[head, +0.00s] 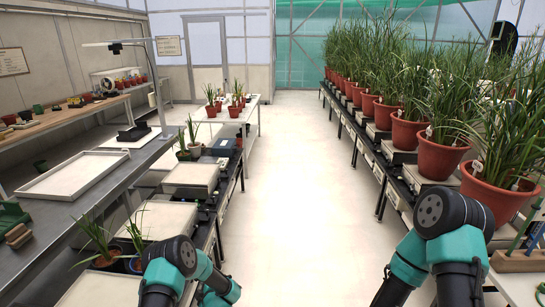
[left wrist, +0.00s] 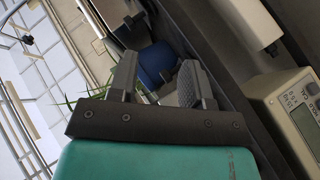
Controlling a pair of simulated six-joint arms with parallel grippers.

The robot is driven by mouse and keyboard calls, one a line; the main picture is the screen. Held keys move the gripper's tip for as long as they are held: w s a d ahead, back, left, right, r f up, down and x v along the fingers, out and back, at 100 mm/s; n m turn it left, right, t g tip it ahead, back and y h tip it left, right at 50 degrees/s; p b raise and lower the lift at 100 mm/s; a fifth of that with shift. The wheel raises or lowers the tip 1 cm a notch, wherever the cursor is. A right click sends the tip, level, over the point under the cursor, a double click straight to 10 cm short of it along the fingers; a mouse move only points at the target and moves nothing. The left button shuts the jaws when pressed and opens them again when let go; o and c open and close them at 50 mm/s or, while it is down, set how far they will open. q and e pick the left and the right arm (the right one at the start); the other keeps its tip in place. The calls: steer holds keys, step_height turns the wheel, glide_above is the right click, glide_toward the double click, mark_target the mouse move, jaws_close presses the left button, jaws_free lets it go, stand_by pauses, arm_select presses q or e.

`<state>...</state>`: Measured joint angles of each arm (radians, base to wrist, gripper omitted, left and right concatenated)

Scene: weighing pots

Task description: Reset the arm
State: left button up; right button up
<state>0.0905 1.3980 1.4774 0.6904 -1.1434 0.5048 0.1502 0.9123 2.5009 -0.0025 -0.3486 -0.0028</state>
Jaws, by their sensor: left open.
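My left arm (head: 180,255) is at the bottom of the head view, folded beside the left bench. My left gripper (left wrist: 158,68) shows in the left wrist view with its two dark fingers apart, open, and nothing clearly held between them. A blue pot (left wrist: 158,60) appears beyond the fingers. I cannot tell whether a finger touches it. My right arm (head: 450,225) stands at the lower right of the head view, and its gripper is out of view.
Scales (head: 190,178) line the left bench; one display (left wrist: 302,112) is close by the gripper. Large terracotta pots (head: 438,156) fill the right bench. The aisle floor (head: 285,190) is clear.

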arm_select(q)
steer(key=s+d+r+m+g+h, duration=0.2)
steer(key=s+r+m+g+h, duration=0.1)
steer(key=s, duration=0.8)
steer(key=s+d+r+m+g+h, duration=0.2)
steer(key=s+m, duration=0.6)
steer(key=s, duration=0.4)
steer(key=s+d+r+m+g+h, duration=0.3)
steer(key=s+r+m+g+h, duration=0.1)
steer(key=s, duration=0.8)
steer(key=m+h, duration=0.1)
steer(key=h, duration=0.1)
steer(key=shift+r+g+h, duration=0.3)
steer(key=shift+g, duration=0.1)
steer(key=shift+o, duration=0.4)
